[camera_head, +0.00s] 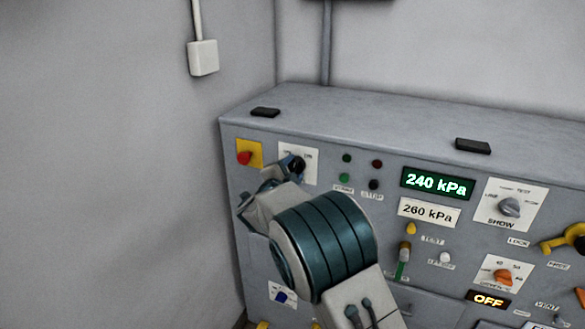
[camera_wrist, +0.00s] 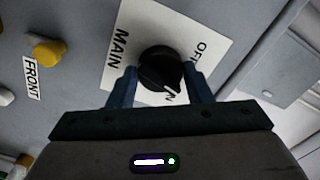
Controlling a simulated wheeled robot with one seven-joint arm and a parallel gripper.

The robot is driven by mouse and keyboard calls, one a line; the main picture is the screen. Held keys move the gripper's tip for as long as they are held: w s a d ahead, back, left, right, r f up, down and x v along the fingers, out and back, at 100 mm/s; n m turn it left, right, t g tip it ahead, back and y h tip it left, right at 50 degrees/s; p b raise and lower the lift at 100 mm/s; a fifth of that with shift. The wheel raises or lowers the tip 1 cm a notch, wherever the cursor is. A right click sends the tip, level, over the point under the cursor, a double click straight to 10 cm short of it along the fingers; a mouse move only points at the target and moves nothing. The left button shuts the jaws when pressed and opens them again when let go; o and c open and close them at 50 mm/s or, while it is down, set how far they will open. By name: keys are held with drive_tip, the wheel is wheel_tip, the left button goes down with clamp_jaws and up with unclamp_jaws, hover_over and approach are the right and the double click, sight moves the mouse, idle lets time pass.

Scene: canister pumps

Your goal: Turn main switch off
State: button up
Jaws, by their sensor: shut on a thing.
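The main switch is a black round knob on a white plate marked MAIN, seen in the wrist view (camera_wrist: 160,70). OFF and a partly hidden second label are printed beside it on the plate. The knob's pale pointer line is toward the partly hidden label, lower right in that view. In the head view the white switch plate (camera_head: 311,158) is at the panel's upper left, with the knob mostly behind my gripper (camera_head: 292,168). In the wrist view my gripper (camera_wrist: 162,88) has one blue finger on each side of the knob and is shut on it.
A red button on a yellow plate (camera_head: 248,154) is just left of the switch. Small buttons (camera_head: 347,167), a green 240 kPa display (camera_head: 437,184) and the SHOW knob (camera_head: 509,207) are to the right. A yellow knob (camera_wrist: 47,52) is near the FRONT label.

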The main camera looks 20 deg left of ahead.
drive_tip(key=n+p, duration=0.3)
drive_tip(key=n, duration=0.3)
drive_tip(key=shift+r+n, duration=0.1)
drive_tip(key=shift+n, duration=0.2)
drive_tip(key=n+p, duration=0.2)
drive_tip(key=n, duration=0.3)
drive_tip(key=shift+n+p, duration=0.3)
drive_tip(key=shift+p, duration=0.05)
drive_tip(key=o, duration=1)
drive_tip(key=shift+s+a, duration=0.1)
drive_tip(key=shift+s, duration=0.05)
drive_tip(key=s+a+b, duration=0.1)
drive_tip(key=s+b, duration=0.2)
drive_tip(key=s, duration=1)
drive_tip(key=shift+s, duration=0.3)
drive_tip(key=shift+w, duration=0.1)
